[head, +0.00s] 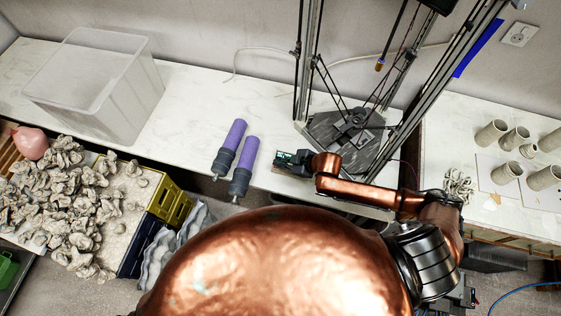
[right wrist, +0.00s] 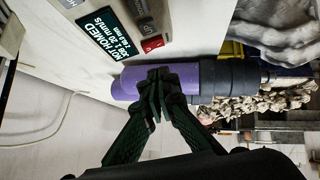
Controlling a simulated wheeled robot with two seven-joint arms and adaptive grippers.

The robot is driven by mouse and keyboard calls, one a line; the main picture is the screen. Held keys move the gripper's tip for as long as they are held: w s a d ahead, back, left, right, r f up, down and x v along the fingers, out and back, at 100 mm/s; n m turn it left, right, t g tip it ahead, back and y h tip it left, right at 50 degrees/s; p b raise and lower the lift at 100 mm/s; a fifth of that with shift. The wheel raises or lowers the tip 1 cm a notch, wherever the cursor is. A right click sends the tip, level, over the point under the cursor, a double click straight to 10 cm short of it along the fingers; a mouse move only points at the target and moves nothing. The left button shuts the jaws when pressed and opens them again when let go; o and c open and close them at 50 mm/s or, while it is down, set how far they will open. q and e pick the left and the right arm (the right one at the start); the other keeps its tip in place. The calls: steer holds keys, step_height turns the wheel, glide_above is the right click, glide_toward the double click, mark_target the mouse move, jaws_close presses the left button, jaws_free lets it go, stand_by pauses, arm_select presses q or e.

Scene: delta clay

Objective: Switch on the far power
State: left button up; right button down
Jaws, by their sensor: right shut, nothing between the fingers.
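A small control panel (head: 285,158) with a lit green display sits at the front of the delta printer (head: 350,125) in the head view. In the right wrist view its display (right wrist: 108,27) reads "NOT HOMED". I cannot tell the switch's position. My right gripper (right wrist: 157,82) is shut and empty, its dark green fingertips apart from the panel in the picture. In the head view it is mostly hidden beside the panel. My left gripper is out of view.
Two purple and grey cylinders (head: 229,147) lie on the white counter left of the panel. A clear bin (head: 95,85) stands at the back left. Clay pieces (head: 60,200) and a yellow crate (head: 170,203) are at left. Clay cups (head: 490,133) stand at right.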

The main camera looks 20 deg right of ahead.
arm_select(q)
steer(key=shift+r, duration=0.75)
arm_select(e)
steer(key=s+a+v, duration=0.1)
steer(key=v, duration=0.9)
steer(key=shift+s, duration=0.2)
steer(key=shift+d+r, duration=0.1)
